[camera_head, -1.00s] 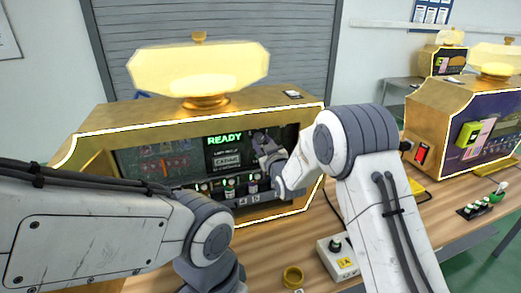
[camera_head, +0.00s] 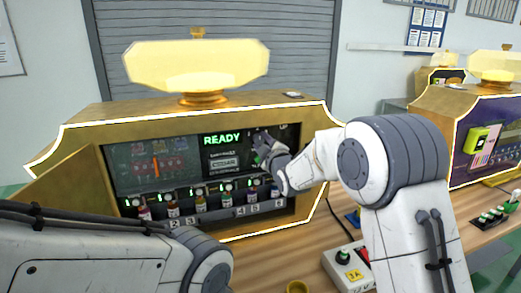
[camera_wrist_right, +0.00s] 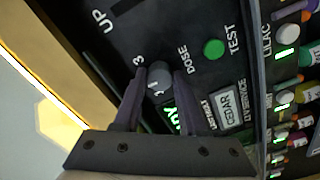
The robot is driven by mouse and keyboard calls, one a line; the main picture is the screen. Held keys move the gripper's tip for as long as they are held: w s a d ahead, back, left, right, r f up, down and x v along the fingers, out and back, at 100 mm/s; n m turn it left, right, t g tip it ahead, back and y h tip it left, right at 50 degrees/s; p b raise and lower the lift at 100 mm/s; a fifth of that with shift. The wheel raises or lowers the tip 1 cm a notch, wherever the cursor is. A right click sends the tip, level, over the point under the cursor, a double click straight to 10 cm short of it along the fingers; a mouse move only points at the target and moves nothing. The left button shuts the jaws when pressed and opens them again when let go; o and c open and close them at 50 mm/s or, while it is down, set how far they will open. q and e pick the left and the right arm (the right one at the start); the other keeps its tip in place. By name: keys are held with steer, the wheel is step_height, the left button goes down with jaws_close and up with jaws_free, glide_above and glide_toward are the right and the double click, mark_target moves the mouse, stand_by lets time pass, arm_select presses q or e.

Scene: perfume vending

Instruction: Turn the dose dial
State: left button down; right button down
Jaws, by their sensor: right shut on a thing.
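The dose dial (camera_wrist_right: 158,76) is a small grey round knob on the black panel, between the numbers 1 and 3 and beside the word DOSE. My right gripper (camera_wrist_right: 160,80) has its two fingers on either side of the dial and is shut on it. In the head view my right gripper (camera_head: 262,142) is at the panel of the gold perfume machine (camera_head: 85,127), just right of the green READY screen (camera_head: 222,152); the dial is hidden there. My left gripper is out of view; only part of its arm shows at the bottom left.
A green TEST button (camera_wrist_right: 213,48) sits near the dial. Several small bottles (camera_head: 200,200) stand in a row under the screen. A grey control box (camera_head: 347,265) is on the wooden table (camera_head: 280,262). A second machine (camera_head: 435,105) stands at the right.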

steer(key=shift+a+f, duration=0.1)
stand_by(0.5)
steer(key=shift+c, duration=2.3)
jaws_free()
steer(key=shift+s+d+b, duration=0.3)
steer(key=shift+s, duration=0.2)
steer(key=b+v, duration=0.1)
steer(key=v, duration=0.8)
steer(key=shift+s+b, duration=0.2)
steer(key=shift+b, duration=0.2)
